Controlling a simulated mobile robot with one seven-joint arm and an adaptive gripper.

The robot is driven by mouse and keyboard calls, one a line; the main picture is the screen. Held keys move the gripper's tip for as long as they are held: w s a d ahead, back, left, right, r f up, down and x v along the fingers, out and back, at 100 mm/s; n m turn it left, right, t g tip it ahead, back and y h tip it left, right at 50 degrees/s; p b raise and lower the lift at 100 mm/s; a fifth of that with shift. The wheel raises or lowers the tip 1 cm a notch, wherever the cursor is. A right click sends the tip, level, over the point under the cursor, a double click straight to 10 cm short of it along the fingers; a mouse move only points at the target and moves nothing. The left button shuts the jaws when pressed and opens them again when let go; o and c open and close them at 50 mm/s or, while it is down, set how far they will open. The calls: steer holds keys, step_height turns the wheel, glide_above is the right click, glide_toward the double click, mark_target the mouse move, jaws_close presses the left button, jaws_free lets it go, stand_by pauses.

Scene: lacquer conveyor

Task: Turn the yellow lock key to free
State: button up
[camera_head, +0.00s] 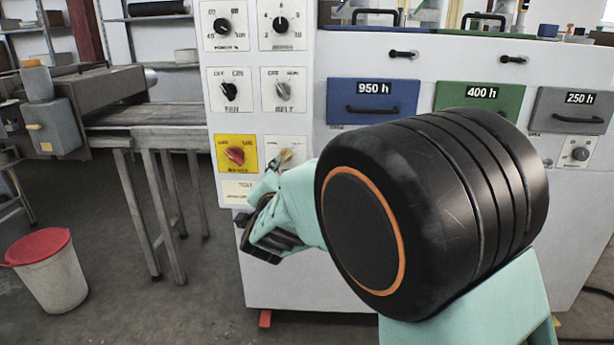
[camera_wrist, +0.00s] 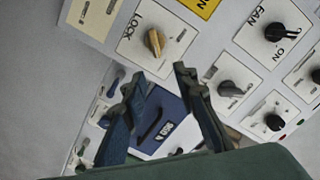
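The yellow lock key (camera_wrist: 155,42) is a small tan-yellow knob on a white plate (camera_wrist: 138,52) marked LOCK. In the wrist view it is upright in the picture, with printed labels to both sides. In the head view the key (camera_head: 286,155) shows beside the red knob, its plate partly covered by my gripper. My gripper (camera_wrist: 158,84) is open in the wrist view, its two dark fingers apart with nothing between them. The key appears just beyond the fingertips; I see no contact.
A red knob on a yellow plate (camera_head: 224,143) is left of the key. The fan knob (camera_head: 230,90) and belt knob (camera_head: 283,90) are above. Blue drawer (camera_head: 345,95) and green drawer (camera_head: 452,95) are to the right. A bin (camera_head: 52,275) stands on the floor at left.

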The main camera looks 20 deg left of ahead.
mark_target(285, 159)
steer(key=shift+m+t+h, duration=0.3)
steer(key=shift+t, duration=0.1)
steer(key=x, duration=0.3)
steer(key=f+b+x, duration=0.1)
steer(key=x, duration=0.3)
steer(key=a+f+b+x, duration=0.1)
steer(key=x, duration=0.2)
steer(key=shift+w+a, duration=0.2)
steer(key=shift+w, duration=0.05)
jaws_close()
